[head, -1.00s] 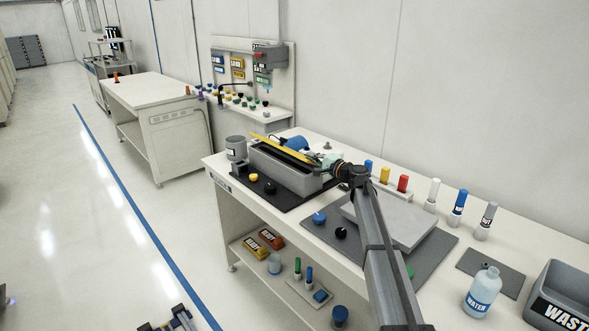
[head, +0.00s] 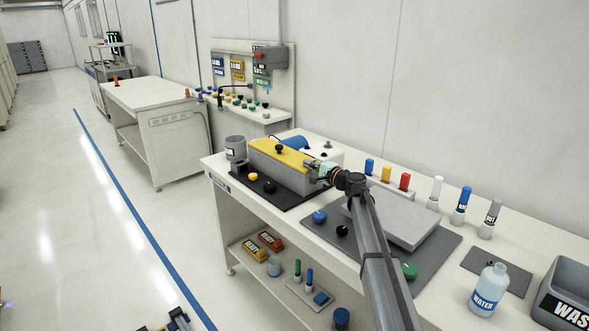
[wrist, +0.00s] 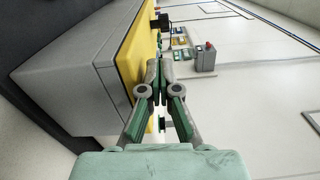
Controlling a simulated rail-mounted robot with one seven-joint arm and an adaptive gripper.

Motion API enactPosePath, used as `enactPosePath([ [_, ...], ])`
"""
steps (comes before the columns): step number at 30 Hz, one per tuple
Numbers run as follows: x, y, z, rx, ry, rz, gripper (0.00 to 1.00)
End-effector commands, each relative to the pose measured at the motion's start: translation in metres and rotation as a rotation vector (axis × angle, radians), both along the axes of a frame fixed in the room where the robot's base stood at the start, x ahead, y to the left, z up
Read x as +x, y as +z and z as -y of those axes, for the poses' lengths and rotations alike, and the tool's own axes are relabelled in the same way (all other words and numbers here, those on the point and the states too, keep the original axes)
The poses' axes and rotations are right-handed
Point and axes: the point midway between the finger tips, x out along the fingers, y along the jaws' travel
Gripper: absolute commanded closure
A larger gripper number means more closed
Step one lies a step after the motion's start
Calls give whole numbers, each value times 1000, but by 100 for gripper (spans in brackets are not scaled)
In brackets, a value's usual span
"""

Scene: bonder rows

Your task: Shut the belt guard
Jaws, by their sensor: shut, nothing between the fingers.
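The belt guard (head: 278,153) is a yellow lid with a black knob (head: 279,148) on top. In the head view it lies flat over the top of the grey housing (head: 284,174). In the wrist view the yellow guard (wrist: 136,58) runs along the top of the grey housing (wrist: 72,72), with the black knob at its far part. My gripper (head: 311,168) is at the right end of the guard. In the wrist view my gripper (wrist: 160,65) is shut and empty, its fingertips close beside the yellow surface. I cannot tell whether they touch it.
A blue motor (head: 296,143) sits behind the housing and a grey cup (head: 235,148) stands at its left end. Yellow and black knobs are in front. A grey plate (head: 402,222) lies right of the housing, under my arm. Coloured bottles stand along the back.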

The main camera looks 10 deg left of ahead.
Motion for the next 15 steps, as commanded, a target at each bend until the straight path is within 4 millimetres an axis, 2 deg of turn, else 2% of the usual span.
enactPosePath([
  [9,-3,19,-2,0,0,0,100],
  [15,-9,18,5,-1,-1,1,100],
])
